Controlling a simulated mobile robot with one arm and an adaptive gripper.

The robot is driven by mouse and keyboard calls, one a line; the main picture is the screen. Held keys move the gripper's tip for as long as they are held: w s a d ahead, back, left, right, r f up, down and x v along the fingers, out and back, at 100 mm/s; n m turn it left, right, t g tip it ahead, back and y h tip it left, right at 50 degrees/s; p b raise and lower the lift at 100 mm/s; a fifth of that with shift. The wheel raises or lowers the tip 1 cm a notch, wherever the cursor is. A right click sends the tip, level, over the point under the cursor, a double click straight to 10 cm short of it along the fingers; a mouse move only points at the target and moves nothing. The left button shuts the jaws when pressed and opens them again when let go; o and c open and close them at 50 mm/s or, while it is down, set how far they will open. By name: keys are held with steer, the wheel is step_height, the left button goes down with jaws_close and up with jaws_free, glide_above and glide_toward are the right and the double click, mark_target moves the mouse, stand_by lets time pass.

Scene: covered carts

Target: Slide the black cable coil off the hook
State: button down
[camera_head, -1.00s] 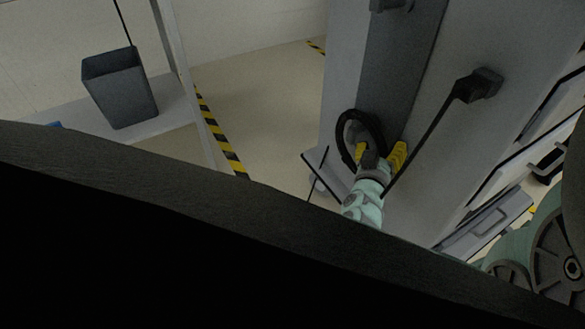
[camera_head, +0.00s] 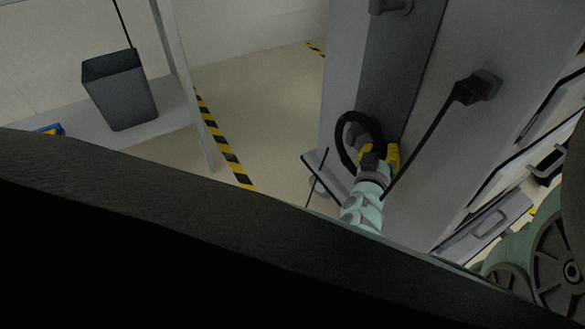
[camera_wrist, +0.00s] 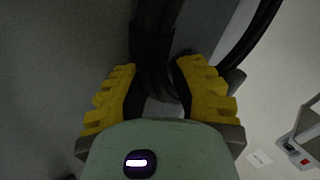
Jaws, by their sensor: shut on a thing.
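The black cable coil (camera_head: 342,133) shows as a dark ring against the grey cart panel in the head view. My gripper (camera_head: 377,152), with yellow fingers, is at the coil's lower right side. In the wrist view, the yellow fingers of my gripper (camera_wrist: 157,85) are closed on a bundled part of the black cable coil (camera_wrist: 153,45). Another strand of the coil loops away to the upper right. The hook under the coil cannot be made out; the coil and gripper hide that spot.
A second black bracket (camera_head: 478,87) with a thin rod stands on the panel to the right of my gripper. A dark bin (camera_head: 120,92) sits on a shelf at the left. Handled drawers (camera_head: 487,224) are at the lower right. Open floor with striped tape (camera_head: 222,140) lies left of the cart.

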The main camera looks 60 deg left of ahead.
steer(key=shift+r, duration=0.15)
steer(key=shift+r+p, duration=0.5)
steer(key=shift+p, duration=0.25)
steer(key=shift+s, duration=0.1)
steer(key=s+p, duration=0.3)
steer(key=s, duration=0.6)
steer(key=shift+s+a+p, duration=0.35)
steer(key=shift+s+a, duration=0.05)
stand_by(0.5)
